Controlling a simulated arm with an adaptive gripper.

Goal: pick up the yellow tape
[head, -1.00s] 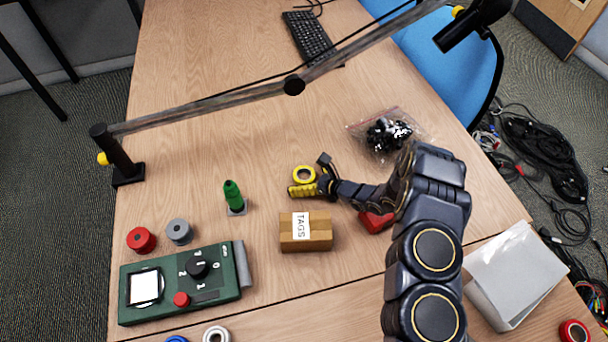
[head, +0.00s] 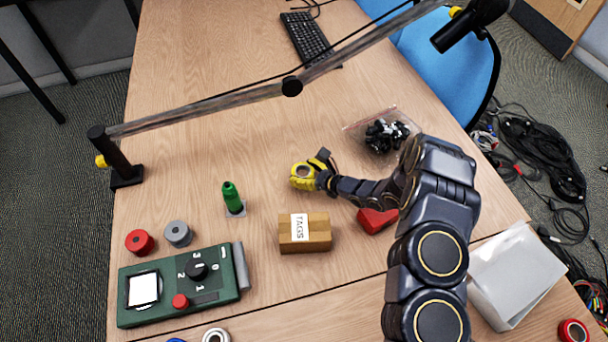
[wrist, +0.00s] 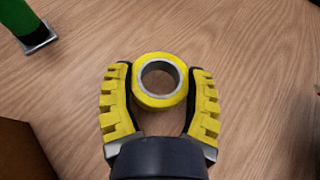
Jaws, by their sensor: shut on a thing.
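The yellow tape (head: 296,172) is a small roll with a grey inner ring, near the middle of the table in the head view. In the wrist view the roll (wrist: 160,100) sits between the fingertips with its hole facing the camera. My gripper (wrist: 160,82) has yellow ridged pads and is shut on the roll, one finger at each side. In the head view my gripper (head: 310,173) partly hides the tape. I cannot tell whether the roll touches the table.
A tags box (head: 318,232) stands nearer the front. A red object (head: 376,220) lies under my arm, and a bag of black parts (head: 385,134) is at the right.

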